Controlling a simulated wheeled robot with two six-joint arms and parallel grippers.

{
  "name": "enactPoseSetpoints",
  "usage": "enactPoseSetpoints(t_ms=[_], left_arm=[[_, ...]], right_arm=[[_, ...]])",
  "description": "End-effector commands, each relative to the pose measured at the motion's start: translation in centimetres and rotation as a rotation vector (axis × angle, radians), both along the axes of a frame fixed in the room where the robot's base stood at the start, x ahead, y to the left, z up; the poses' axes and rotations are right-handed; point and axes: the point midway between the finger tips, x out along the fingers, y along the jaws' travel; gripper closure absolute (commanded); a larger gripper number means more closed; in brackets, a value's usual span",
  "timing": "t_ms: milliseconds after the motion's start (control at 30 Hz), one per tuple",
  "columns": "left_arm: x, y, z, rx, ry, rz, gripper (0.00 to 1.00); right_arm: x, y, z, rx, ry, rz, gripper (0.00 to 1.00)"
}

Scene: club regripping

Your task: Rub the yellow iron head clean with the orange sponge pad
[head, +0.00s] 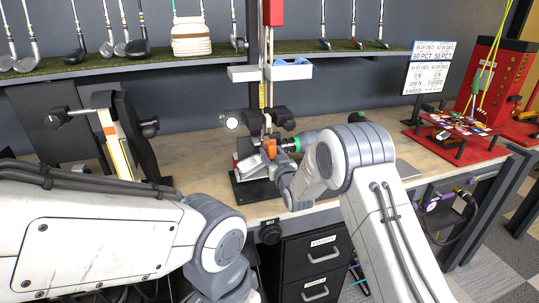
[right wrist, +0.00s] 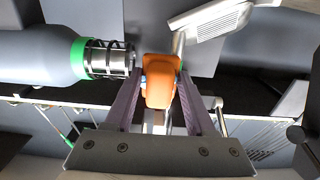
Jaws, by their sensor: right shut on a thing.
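My right gripper (right wrist: 159,82) is shut on the orange sponge pad (right wrist: 158,68), which sits between its two fingertips. The pad also shows in the head view (head: 270,147), above the workbench at the middle. A grey iron head with grooves (right wrist: 211,20) is just beyond the pad in the right wrist view, its neck beside the pad's upper right edge. I cannot tell whether they touch. In the head view the iron head (head: 252,164) is by the clamp stand, near a shaft with a yellow band (head: 262,95). My left gripper is out of view.
A grey cylinder with a green ring (right wrist: 79,58) is close left of the fingers in the right wrist view. A white tray (head: 292,70) hangs above. A clamp frame (head: 122,135) stands left on the workbench (head: 205,150). Red equipment (head: 468,130) stands at the right.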

Motion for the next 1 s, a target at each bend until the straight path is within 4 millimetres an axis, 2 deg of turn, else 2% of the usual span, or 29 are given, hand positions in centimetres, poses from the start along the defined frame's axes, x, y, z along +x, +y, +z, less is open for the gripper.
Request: enactPoseSetpoints(t_ms=[500, 1000], left_arm=[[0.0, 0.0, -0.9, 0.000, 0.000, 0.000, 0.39], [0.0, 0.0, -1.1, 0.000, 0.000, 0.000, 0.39]], right_arm=[[-4.9, -1.3, -0.2, -0.003, 0.003, 0.006, 0.89], [-5.9, -1.6, -0.2, -0.003, 0.003, 0.007, 0.89]])
